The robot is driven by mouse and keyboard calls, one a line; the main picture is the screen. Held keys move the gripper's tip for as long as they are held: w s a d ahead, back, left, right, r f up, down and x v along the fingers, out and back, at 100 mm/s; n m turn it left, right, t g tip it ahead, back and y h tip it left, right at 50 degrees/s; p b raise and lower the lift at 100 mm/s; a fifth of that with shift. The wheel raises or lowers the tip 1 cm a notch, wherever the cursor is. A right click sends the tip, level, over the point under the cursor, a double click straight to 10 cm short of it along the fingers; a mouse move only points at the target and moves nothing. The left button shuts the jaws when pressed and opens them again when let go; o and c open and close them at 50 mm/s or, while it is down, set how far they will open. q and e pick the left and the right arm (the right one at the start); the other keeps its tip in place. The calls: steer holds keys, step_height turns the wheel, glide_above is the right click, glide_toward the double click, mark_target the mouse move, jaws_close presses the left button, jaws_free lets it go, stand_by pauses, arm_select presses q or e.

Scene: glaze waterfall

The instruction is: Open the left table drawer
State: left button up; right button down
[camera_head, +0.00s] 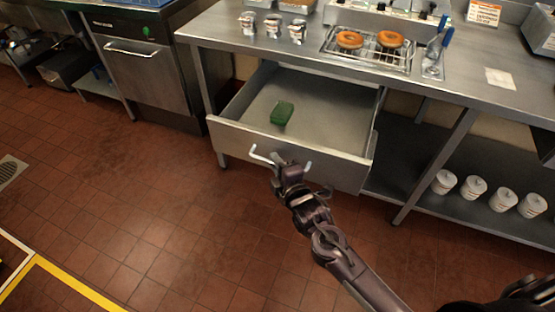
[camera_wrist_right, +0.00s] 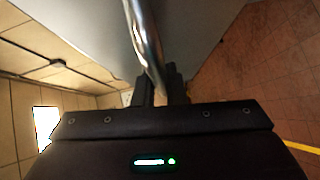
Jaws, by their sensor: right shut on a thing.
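The left table drawer (camera_head: 240,138) is pulled well out from under the steel table in the head view. Its inside shows, with a green block-like thing (camera_head: 282,113) lying on its floor. The drawer's bar handle (camera_head: 263,157) is on its front. My right gripper (camera_head: 282,166) is at the handle and shut on it. In the right wrist view the shiny handle bar (camera_wrist_right: 143,38) runs down between the fingers (camera_wrist_right: 160,85). Part of the handle is hidden by the gripper. My left gripper does not show.
The steel table (camera_head: 270,52) holds several small cups, a rack with two donuts (camera_head: 349,40) and tongs (camera_head: 437,45). Several white tubs (camera_head: 474,188) stand on the lower shelf at the right. A dishwasher-like unit (camera_head: 148,75) is at the left. The tiled floor in front is clear.

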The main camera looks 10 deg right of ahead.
steer(key=c, duration=1.5)
jaws_free()
steer(key=v, duration=0.7)
steer(key=shift+s, duration=0.4)
steer(key=shift+d, duration=0.1)
